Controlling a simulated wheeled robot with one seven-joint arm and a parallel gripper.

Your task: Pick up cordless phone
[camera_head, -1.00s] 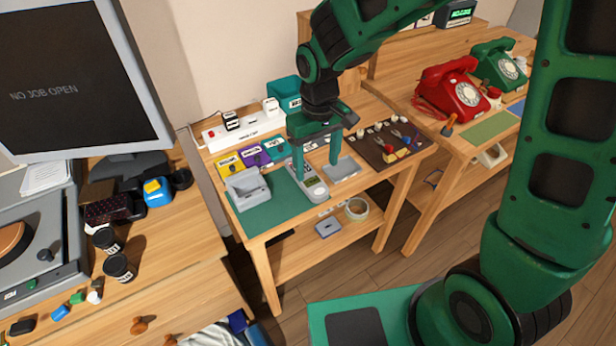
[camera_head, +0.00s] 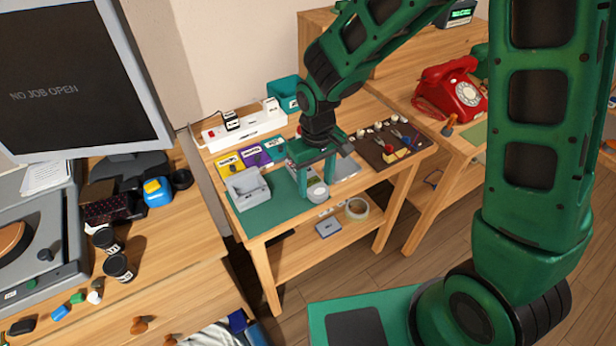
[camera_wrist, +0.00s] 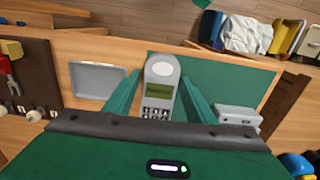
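The cordless phone (camera_wrist: 159,87) is light grey with a green screen and keypad. It lies on the green mat (camera_wrist: 240,78) between my gripper's fingers in the wrist view, and its lower end is hidden behind the gripper body. In the head view only part of the phone (camera_head: 317,193) shows, as the gripper covers the rest. My gripper (camera_head: 316,180) points down over the phone. In the wrist view its two green fingers (camera_wrist: 158,98) stand apart on either side of the phone, with gaps visible. I cannot tell whether they touch it lower down.
A grey cradle (camera_head: 248,188) stands left of the phone on the mat. A grey tray (camera_wrist: 97,80) lies on its other side. A white power strip (camera_head: 240,130) is behind. A dark tool mat (camera_head: 405,158) and a red dial phone (camera_head: 452,90) are to the right.

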